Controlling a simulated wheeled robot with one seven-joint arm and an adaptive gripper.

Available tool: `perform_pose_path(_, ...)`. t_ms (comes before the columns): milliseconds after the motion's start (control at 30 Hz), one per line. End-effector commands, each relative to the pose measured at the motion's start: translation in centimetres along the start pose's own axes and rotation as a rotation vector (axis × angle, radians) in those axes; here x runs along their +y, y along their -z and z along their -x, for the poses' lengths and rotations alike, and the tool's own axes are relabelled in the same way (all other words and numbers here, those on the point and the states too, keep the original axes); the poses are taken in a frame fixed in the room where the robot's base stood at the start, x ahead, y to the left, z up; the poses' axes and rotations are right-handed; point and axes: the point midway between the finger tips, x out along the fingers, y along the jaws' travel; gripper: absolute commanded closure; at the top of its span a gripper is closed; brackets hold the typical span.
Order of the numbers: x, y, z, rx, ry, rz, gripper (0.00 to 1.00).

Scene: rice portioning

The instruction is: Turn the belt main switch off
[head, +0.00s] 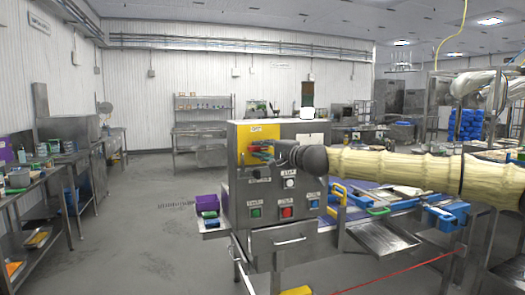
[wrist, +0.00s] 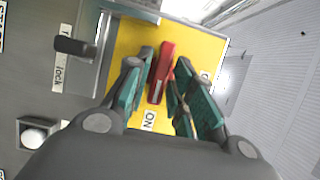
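The belt main switch is a red handle (wrist: 162,72) on a yellow plate (wrist: 126,38) in the wrist view. An ON label (wrist: 149,120) sits on the plate near the handle's lower end. My gripper (wrist: 165,60) has its teal fingers on either side of the handle, with a gap visible on the left; contact on the right is unclear. In the head view the yellow plate (head: 245,133) is on the upper left of the steel control box (head: 262,188). My gripper (head: 262,151) reaches it from the right and hides most of the switch.
In the wrist view a dark lock lever (wrist: 75,47) is beside the plate. Below the switch, the box carries a white button (head: 290,183), a green button (head: 256,212) and a red button (head: 286,212). Purple and blue bins (head: 207,204) stand at its left.

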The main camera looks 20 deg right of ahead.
Motion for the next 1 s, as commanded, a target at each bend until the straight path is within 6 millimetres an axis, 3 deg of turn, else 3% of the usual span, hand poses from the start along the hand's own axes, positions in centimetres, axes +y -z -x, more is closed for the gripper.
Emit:
perform_pose_path(100, 0.00, 0.01, 0.02, 0.000, 0.000, 0.000, 1.00)
perform_pose_path(567, -0.40, 0.03, 0.06, 0.001, -0.027, 0.061, 1.00)
perform_pose_path(1000, -0.87, -0.08, 0.01, 0.000, -0.159, 0.380, 1.00)
